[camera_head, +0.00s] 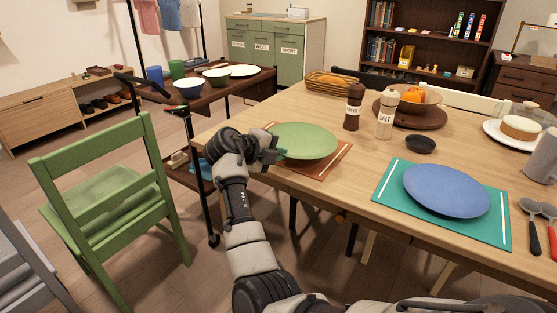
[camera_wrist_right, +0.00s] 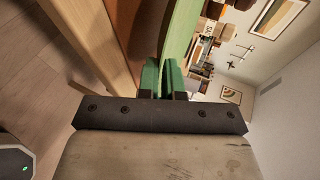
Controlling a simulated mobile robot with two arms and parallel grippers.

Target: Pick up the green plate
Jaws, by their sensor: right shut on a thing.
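The green plate (camera_head: 307,141) is at the left end of the wooden table, above a brown placemat (camera_head: 325,171). I cannot tell whether its far side still touches the mat. My right gripper (camera_head: 272,147) is at the plate's left rim and shut on it. In the right wrist view the green plate (camera_wrist_right: 178,38) shows edge-on, running up from between the green fingertips of my right gripper (camera_wrist_right: 163,77). The table edge lies beside it there. My left gripper is not in view.
A blue plate (camera_head: 447,190) lies on a teal placemat (camera_head: 387,193). Pepper (camera_head: 353,107) and salt (camera_head: 386,116) mills and a dark small bowl (camera_head: 421,144) stand right of the green plate. A green chair (camera_head: 105,200) and a dark cart (camera_head: 238,86) are at the left.

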